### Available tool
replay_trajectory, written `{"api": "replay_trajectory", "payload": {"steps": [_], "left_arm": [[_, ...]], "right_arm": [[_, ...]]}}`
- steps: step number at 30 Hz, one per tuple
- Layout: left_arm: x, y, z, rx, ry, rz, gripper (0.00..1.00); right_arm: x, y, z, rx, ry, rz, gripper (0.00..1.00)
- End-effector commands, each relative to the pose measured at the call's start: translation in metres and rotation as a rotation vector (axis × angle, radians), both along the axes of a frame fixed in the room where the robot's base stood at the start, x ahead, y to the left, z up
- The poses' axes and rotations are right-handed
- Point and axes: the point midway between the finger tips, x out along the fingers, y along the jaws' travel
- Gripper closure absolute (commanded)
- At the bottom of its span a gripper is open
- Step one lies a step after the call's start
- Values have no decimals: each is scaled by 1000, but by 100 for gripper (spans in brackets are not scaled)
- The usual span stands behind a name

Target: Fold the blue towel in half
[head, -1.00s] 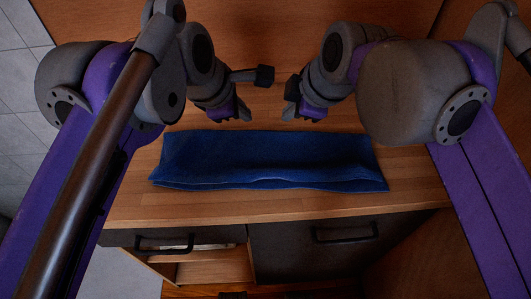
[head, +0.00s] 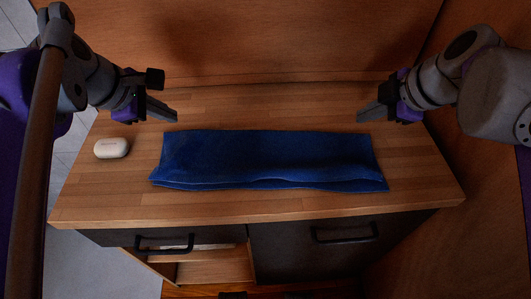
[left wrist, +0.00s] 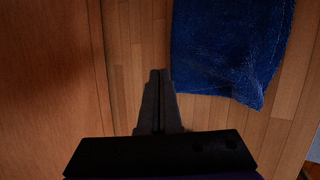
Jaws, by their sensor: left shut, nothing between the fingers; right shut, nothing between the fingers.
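The blue towel (head: 265,157) lies folded over as a long band on the wooden counter, with its layered edges along the near side. It also shows in the left wrist view (left wrist: 226,45), with one end toward the gripper. My left gripper (head: 175,117) is shut and empty, above the counter beyond the towel's far left corner. Its shut fingers also show in the left wrist view (left wrist: 158,75), apart from the towel. My right gripper (head: 361,115) is shut and empty, near the towel's far right corner and apart from it.
A small white oval object (head: 111,148) lies on the counter left of the towel. A wooden wall (head: 265,45) rises behind the counter. Dark drawers with black handles are below the front edge; the left one (head: 164,243) appears partly open. The counter right of the towel is clear.

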Motion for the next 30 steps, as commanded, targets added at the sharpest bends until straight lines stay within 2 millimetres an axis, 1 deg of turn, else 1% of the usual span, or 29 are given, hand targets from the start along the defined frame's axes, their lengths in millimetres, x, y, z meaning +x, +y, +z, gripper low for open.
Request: {"api": "replay_trajectory", "payload": {"steps": [2, 10, 19, 30], "left_arm": [[0, 0, -3, 0, -2, 1, 100], [0, 0, -3, 0, -1, 0, 100], [0, 0, -10, 1, -1, 1, 100], [0, 0, -10, 1, -1, 1, 100]], "right_arm": [[0, 0, -3, 0, -2, 0, 100], [0, 0, -2, 0, -1, 0, 100], [0, 0, 0, -1, 0, 0, 100], [0, 0, -1, -1, 0, 0, 100]]}}
